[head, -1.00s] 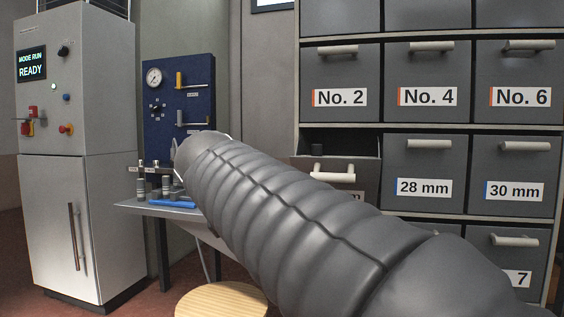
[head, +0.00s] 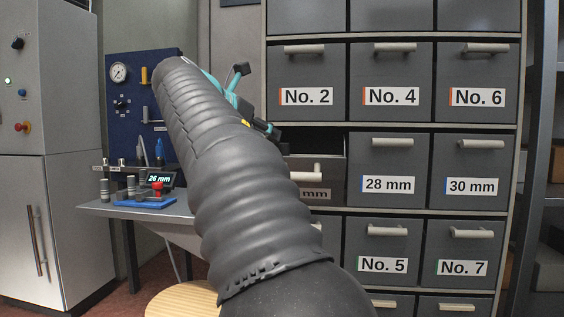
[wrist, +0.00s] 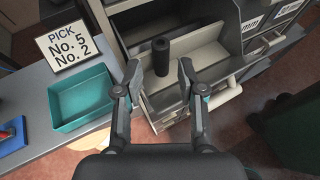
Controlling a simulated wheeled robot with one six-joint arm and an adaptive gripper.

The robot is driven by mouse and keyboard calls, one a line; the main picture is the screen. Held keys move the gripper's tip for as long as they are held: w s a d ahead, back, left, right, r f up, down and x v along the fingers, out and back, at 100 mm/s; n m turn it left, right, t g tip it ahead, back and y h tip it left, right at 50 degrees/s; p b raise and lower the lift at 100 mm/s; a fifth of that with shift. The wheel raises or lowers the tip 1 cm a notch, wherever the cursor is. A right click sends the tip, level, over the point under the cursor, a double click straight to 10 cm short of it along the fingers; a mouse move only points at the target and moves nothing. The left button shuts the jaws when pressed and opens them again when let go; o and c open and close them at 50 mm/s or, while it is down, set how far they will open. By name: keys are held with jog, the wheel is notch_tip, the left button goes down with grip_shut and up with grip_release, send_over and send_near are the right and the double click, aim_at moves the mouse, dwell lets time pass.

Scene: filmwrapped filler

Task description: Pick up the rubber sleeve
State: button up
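A dark upright cylinder, which looks like the rubber sleeve (wrist: 161,57), stands in the pulled-out drawer (wrist: 205,60) in the wrist view. My gripper (wrist: 159,70) is open and empty, its two fingers apart. In the picture the fingertips lie left and right of the sleeve's lower part, but the sleeve looks farther off and untouched. In the head view my gripper (head: 258,101) shows partly behind my arm, near the open drawer (head: 318,178). The sleeve cannot be made out there.
A teal tray (wrist: 80,98) and a sign (wrist: 67,46) reading "PICK No. 5 No. 2" are on the bench left of the drawer. Closed labelled drawers (head: 388,185) fill the cabinet. A blue gauge panel (head: 143,100) stands behind the bench (head: 105,208).

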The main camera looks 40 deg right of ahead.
aim_at(284, 144)
jog(key=shift+b+x, duration=0.45)
jog(key=shift+x, duration=3.55)
jog(key=shift+s+d+r, duration=0.1)
jog(key=shift+r, duration=0.05)
grip_shut()
